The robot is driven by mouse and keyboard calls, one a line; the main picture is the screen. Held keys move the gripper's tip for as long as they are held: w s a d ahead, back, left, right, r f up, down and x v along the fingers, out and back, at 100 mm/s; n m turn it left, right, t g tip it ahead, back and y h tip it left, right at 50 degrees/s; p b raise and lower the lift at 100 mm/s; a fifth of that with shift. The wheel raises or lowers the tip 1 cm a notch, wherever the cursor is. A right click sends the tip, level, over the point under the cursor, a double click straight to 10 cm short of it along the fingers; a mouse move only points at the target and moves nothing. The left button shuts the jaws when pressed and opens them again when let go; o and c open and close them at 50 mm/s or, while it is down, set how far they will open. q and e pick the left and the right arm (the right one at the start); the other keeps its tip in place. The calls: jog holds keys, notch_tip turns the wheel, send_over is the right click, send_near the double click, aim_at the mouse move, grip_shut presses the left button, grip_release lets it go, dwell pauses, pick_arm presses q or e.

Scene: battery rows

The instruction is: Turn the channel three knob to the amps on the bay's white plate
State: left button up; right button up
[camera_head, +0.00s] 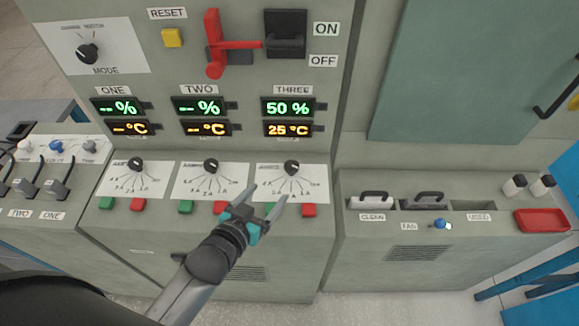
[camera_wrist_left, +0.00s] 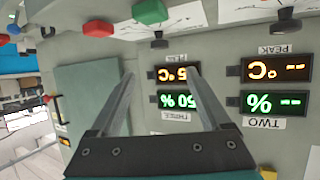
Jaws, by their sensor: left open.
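The channel three knob (camera_head: 291,168) is a black dial at the top of a white scale plate (camera_head: 312,185), under the display marked THREE; its exact pointer setting is too small to read. The knob also shows near the top of the left wrist view (camera_wrist_left: 160,43). My left gripper (camera_head: 267,196) is open and empty, in front of the lower left of that scale plate, below the knob and apart from it. In the left wrist view its fingers (camera_wrist_left: 160,73) stand apart before the displays. I cannot tell which plate is the bay's white plate. My right gripper is not in view.
The channel two knob (camera_head: 211,165) and channel one knob (camera_head: 135,164) stand to the left. A green button (camera_head: 271,208) and red button (camera_head: 309,210) sit below channel three's plate. The THREE display (camera_head: 288,107) reads 50 %. A red lever (camera_head: 214,45) juts out above.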

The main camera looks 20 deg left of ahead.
aim_at(291, 167)
pick_arm(q)
jog(key=b+x, duration=0.2)
jog(key=x, duration=1.2)
jog(key=shift+w+d+f+b, duration=0.15)
jog(key=shift+w+f+b, duration=0.05)
jog(key=shift+b, duration=0.2)
grip_shut()
